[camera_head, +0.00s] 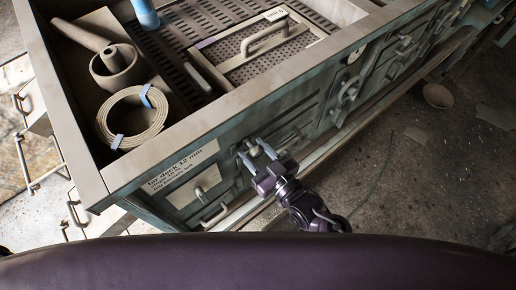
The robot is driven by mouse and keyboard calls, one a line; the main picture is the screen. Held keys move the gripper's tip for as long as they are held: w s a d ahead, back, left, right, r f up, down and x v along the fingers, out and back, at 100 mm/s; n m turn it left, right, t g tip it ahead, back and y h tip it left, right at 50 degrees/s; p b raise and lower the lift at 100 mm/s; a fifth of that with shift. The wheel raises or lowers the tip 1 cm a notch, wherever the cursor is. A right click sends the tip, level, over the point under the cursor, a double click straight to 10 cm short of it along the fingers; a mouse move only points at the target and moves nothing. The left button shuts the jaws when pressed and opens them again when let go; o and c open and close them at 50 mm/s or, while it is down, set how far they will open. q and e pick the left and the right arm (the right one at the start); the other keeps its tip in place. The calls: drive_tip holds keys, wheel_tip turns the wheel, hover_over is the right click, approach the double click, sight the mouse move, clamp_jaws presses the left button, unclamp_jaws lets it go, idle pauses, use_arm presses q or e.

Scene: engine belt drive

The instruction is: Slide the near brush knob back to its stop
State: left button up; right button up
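A small pale knob (252,147) shows on the front face of the teal-grey engine housing (215,150). I cannot tell for sure that it is the near brush knob. My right gripper (256,156) is at this face, its two grey fingers apart, one on either side of the pale knob. Whether the fingers touch the knob is too small to tell. The gripper hides part of the mechanism below the knob. My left gripper is not in view.
A ledge (330,147) runs along the housing's lower front. More levers and fittings (347,92) stick out farther along the face. A labelled plate (182,167) and a handle (214,216) are left of the gripper. Open floor is at right.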

sight(257, 157)
drive_tip(key=shift+o, duration=1.2)
drive_tip(key=shift+a, duration=0.1)
drive_tip(key=shift+s+d+f, duration=0.1)
drive_tip(key=shift+s+d, duration=0.05)
drive_tip(key=shift+d, duration=0.05)
drive_tip(key=b+v, duration=0.1)
drive_tip(key=v, duration=0.5)
drive_tip(key=shift+s+b, duration=0.25)
drive_tip(key=shift+b, duration=0.1)
drive_tip(key=shift+s+d, duration=0.35)
